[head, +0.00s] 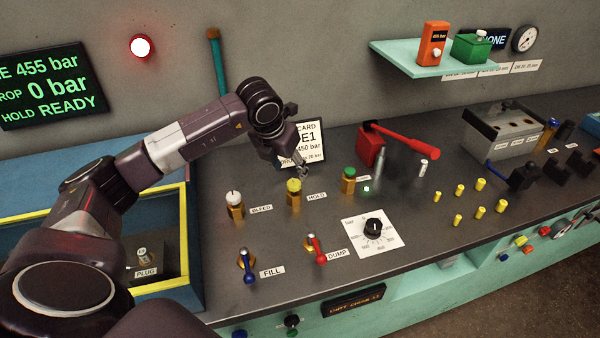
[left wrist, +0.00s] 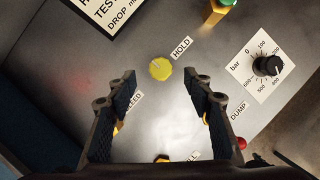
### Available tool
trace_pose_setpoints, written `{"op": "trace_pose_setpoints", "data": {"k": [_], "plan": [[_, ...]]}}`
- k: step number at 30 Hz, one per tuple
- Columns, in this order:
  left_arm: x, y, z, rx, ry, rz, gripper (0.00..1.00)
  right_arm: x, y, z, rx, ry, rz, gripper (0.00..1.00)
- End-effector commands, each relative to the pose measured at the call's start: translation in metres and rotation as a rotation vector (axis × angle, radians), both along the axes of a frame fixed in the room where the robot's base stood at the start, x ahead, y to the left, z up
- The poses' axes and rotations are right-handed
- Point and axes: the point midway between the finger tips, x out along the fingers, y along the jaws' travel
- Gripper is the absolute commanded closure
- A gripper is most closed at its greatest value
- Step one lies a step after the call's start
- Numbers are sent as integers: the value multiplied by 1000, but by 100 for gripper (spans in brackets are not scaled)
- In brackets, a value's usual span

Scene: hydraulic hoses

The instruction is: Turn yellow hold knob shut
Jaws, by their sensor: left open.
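The yellow hold knob (head: 294,185) sits on a brass valve body on the dark bench, beside the HOLD label (head: 317,196). In the left wrist view the knob (left wrist: 160,68) shows from above, ahead of the fingertips and roughly between them. My left gripper (head: 303,168) is open and empty, above and slightly behind the knob in the head view. Its two dark fingers (left wrist: 163,85) are spread wide in the left wrist view, apart from the knob. My right gripper does not show.
The white-topped BLEED valve (head: 234,203) and a green-topped valve (head: 348,178) flank the knob. A card (head: 309,138) stands behind. Blue FILL (head: 247,267) and red DUMP (head: 318,249) levers and a bar dial (head: 375,229) are in front. The wall display (head: 50,90) reads HOLD READY.

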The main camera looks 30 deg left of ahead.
Motion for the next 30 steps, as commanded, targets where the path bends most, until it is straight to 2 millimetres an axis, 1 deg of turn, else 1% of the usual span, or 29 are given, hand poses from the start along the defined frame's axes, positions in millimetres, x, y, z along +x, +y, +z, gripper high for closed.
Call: {"op": "trace_pose_setpoints", "data": {"k": [1,6,10,13,15,19,21,23,26,30], "plan": [[2,0,-5,-1,4,1,53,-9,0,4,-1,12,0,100],[12,0,-31,-3,4,1,53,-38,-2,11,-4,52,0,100],[19,1,-48,-3,4,1,53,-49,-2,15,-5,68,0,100],[23,1,-57,-1,2,1,53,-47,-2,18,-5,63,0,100],[25,1,-61,-2,0,-1,53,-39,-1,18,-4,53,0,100],[25,2,-64,-1,0,-1,53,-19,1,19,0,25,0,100],[25,2,-64,-1,0,-1,53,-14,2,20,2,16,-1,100],[25,2,-64,-1,0,-1,53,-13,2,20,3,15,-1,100],[25,2,-63,-1,0,-1,62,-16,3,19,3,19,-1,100],[25,2,-63,-1,0,-1,77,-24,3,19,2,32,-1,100]]}}
